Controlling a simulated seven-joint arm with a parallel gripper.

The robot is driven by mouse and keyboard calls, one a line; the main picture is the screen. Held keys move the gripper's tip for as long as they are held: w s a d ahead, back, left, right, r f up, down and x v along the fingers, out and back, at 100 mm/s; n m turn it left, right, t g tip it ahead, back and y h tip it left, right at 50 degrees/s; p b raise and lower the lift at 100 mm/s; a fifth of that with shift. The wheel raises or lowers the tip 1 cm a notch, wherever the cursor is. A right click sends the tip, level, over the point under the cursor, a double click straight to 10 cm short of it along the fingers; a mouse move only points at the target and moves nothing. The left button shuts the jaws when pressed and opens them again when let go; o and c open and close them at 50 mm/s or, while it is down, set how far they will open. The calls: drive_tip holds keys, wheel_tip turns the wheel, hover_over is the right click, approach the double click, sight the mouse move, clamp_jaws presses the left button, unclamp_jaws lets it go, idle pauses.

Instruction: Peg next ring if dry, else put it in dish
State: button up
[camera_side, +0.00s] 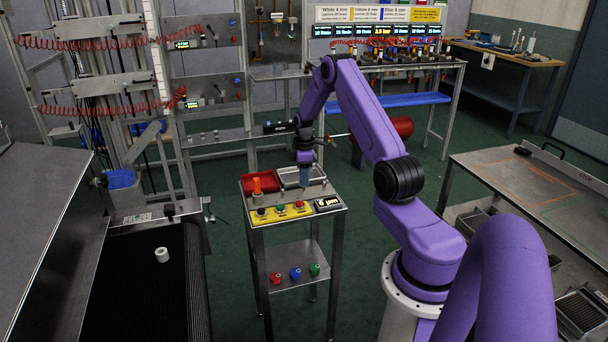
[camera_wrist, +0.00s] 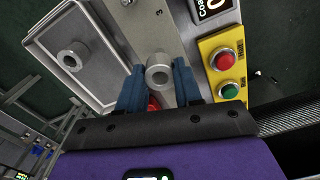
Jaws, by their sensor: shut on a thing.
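My gripper (camera_side: 304,170) is over the small metal stand in the side view. In the wrist view my gripper (camera_wrist: 160,70) is shut on a grey ring (camera_wrist: 158,60), with its hole facing the camera. The held ring cannot be made out in the side view. Another grey ring (camera_wrist: 76,48) lies in a shallow metal dish (camera_wrist: 109,92) at the left of the wrist view. That dish (camera_side: 283,171) is at the stand's back right in the side view. A whitish ring (camera_side: 162,254) sits on the black belt (camera_side: 140,300) at lower left.
Red and green buttons (camera_wrist: 229,91) lie right of the fingers in the wrist view. A steel bench (camera_side: 545,190) is at right.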

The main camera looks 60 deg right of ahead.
drive_tip(key=shift+f, duration=1.75)
drive_tip(key=o, duration=1.1)
wheel_tip(320, 180, up, 17)
drive_tip(key=shift+r, duration=0.2)
drive_tip(key=shift+a, duration=0.1)
